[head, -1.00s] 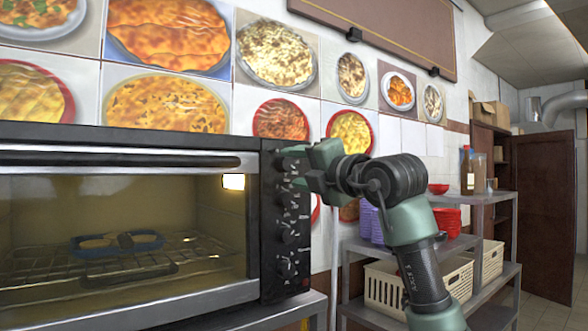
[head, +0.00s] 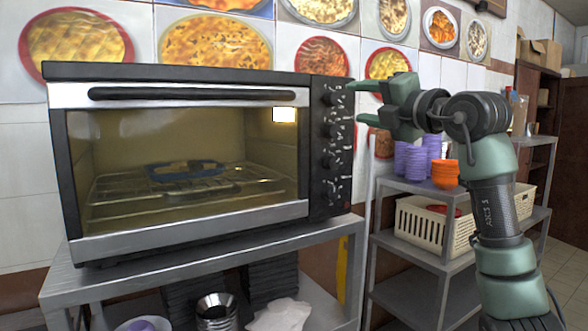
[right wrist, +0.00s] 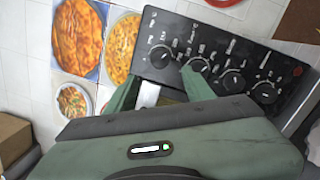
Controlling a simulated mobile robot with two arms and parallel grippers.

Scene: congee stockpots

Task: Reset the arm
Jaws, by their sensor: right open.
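My right gripper (head: 358,102) is open and empty, beside the oven's right side in the head view. Its fingers point left toward the knob panel (head: 331,150), with a small gap appearing between them and the panel. The right wrist view shows the open fingers (right wrist: 160,80) with several dark knobs (right wrist: 232,82) beyond them. The black and silver oven (head: 180,238) has its glass door shut and its inside light on. A blue dish (head: 185,172) with food sits on the rack inside. My left gripper is out of view.
The oven stands on a metal table (head: 210,261), with bowls and dark stacks below. At right, a metal shelf (head: 405,186) holds purple cups (head: 415,155), orange bowls (head: 445,174) and a cream basket (head: 425,224). A tiled wall with food pictures is behind.

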